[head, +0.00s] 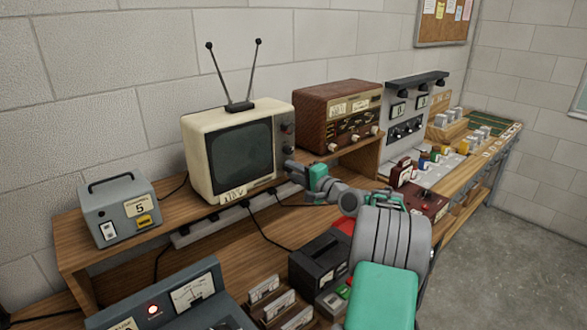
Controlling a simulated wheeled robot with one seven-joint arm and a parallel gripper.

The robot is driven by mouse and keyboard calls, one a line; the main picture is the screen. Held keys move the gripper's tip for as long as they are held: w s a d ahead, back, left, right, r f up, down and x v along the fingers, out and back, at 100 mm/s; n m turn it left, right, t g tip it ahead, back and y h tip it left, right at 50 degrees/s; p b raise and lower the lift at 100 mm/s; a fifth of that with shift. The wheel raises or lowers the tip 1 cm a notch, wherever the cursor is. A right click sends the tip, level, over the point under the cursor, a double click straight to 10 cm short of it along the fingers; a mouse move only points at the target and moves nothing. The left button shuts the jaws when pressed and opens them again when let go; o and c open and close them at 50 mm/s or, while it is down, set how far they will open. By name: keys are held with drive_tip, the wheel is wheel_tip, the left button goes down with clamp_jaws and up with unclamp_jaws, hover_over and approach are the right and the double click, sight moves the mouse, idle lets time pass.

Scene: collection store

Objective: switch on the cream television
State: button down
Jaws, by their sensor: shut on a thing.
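The cream television (205,124) stands on the raised wooden shelf with its two-rod antenna up. Its screen (236,158) is dark. Its control panel (287,122) runs down the right side of the front, with small dark knobs in its upper part. My gripper (290,168) is at the lower end of this panel, shut on a small knob there. The fingers mostly hide that knob, so its setting cannot be read.
Below my arm are a black meter box (319,258) and small card holders. Cables hang behind the shelf edge. Open floor (530,235) lies at right.

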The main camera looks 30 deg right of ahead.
idle(0.3)
drive_tip(key=c, duration=1.2)
unclamp_jaws()
drive_tip(key=s, duration=0.2)
drive_tip(key=s+b, duration=0.1)
drive_tip(key=s, duration=0.2)
drive_tip(key=s+d+b, duration=0.1)
drive_tip(key=s, duration=0.1)
drive_tip(key=shift+s+r, duration=0.15)
drive_tip(key=shift+s, duration=0.2)
